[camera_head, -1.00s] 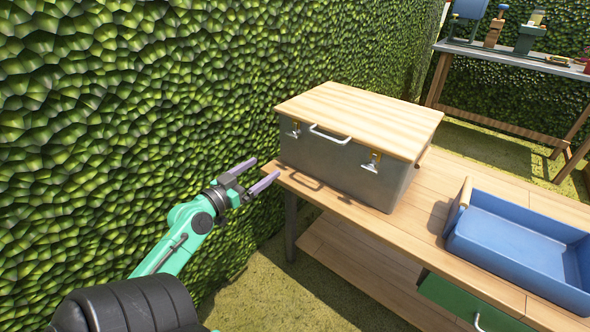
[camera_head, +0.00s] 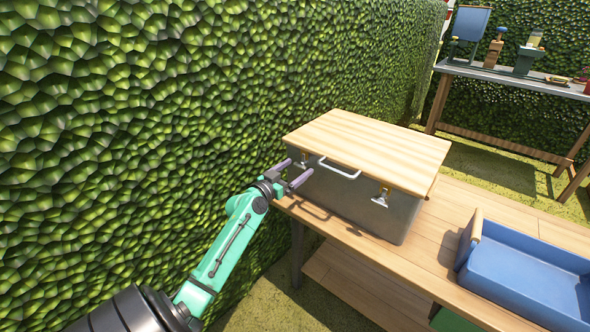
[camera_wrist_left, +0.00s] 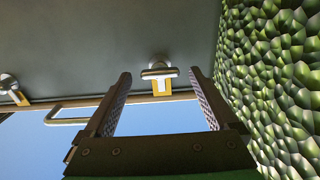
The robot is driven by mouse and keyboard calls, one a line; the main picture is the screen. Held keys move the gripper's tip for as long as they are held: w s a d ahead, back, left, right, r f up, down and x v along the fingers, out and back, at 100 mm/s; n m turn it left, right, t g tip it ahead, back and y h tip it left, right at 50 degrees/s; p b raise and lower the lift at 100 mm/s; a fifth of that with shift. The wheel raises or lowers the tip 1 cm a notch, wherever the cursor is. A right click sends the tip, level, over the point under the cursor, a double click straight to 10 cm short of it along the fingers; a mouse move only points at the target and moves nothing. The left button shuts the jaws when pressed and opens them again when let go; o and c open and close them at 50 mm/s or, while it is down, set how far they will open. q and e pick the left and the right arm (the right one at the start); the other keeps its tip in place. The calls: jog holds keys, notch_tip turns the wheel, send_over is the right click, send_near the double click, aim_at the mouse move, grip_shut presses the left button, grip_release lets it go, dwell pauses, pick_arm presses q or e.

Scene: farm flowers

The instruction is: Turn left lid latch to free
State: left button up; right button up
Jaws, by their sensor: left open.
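A grey metal box (camera_head: 352,195) with a pale wooden lid (camera_head: 370,145) stands on a wooden bench. Its left latch (camera_head: 304,160) is partly hidden by my gripper; it also shows in the left wrist view (camera_wrist_left: 160,69) as a silver knob and bar over a yellowish plate. The right latch (camera_head: 382,196) and a white handle (camera_head: 339,168) are on the same front face. My left gripper (camera_head: 300,169) is open and empty in front of the left latch. In the left wrist view the latch appears between the fingertips (camera_wrist_left: 160,75), and contact cannot be told. My right gripper is out of view.
A blue tray (camera_head: 525,275) sits on the wooden bench (camera_head: 440,240) to the right of the box. A green hedge wall (camera_head: 130,120) rises close to my left arm. Another table (camera_head: 510,75) with several tools stands at the back right.

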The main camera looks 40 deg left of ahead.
pick_arm(q)
jog(key=c, duration=1.4)
jog(key=shift+o, duration=0.2)
jog(key=shift+n, duration=0.3)
jog(key=n, duration=0.3)
jog(key=shift+n, duration=0.3)
jog(key=n, duration=0.4)
jog(key=shift+a+n+p, duration=0.1)
jog(key=shift+n+p, duration=0.2)
jog(key=shift+p, duration=0.1)
jog(key=shift+n, duration=0.9)
jog(key=n+p, duration=0.1)
jog(key=n, duration=0.2)
jog(key=shift+n, duration=0.3)
jog(key=shift+f+n+p, duration=0.15)
jog(key=shift+n+p, duration=0.5)
jog(key=shift+n, duration=1.25)
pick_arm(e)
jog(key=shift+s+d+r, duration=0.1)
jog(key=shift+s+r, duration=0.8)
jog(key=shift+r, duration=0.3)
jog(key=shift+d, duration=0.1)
